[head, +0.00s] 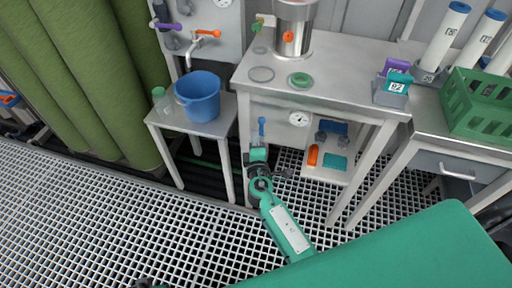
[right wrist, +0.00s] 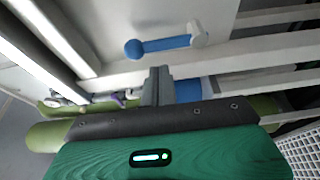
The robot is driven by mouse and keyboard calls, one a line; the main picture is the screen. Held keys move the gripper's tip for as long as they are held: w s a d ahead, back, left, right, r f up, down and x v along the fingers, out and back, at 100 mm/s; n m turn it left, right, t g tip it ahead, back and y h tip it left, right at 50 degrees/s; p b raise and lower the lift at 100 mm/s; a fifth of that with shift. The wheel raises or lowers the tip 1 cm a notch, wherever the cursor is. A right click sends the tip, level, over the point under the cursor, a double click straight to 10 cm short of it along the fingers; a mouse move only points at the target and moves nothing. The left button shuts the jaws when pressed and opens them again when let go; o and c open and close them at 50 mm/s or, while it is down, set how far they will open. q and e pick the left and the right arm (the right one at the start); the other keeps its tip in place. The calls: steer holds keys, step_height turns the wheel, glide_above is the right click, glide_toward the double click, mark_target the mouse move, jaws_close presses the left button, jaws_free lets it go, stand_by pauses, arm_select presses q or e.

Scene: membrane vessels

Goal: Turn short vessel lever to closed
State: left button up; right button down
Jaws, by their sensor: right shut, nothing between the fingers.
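A blue lever (head: 261,127) stands out from the panel below the steel table, by a round gauge. In the right wrist view the lever (right wrist: 165,44) has a ball end at the left and a pale pivot (right wrist: 198,35) at the right. My right gripper (head: 257,152) is just below the lever in the head view. Its fingers (right wrist: 157,72) are shut and empty, with a visible gap to the lever. No label shows which vessel the lever serves. A small dark piece at the head view's bottom edge may be my left gripper (head: 148,284); its fingers cannot be made out.
A blue bucket (head: 198,96) stands on a low table at the left. An orange lever (head: 207,33) and a purple lever (head: 166,26) are on the back panel. A steel cylinder (head: 293,30) stands on the table. A green crate (head: 478,112) is at the right.

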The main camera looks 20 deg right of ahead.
mark_target(262, 129)
arm_select(q)
steer(key=shift+f, duration=0.3)
arm_select(e)
steer(key=x, duration=0.3)
steer(key=shift+w+d, duration=0.1)
steer(key=shift+w, duration=0.15)
arm_select(q)
steer(key=shift+f, duration=0.1)
steer(key=shift+a, duration=0.1)
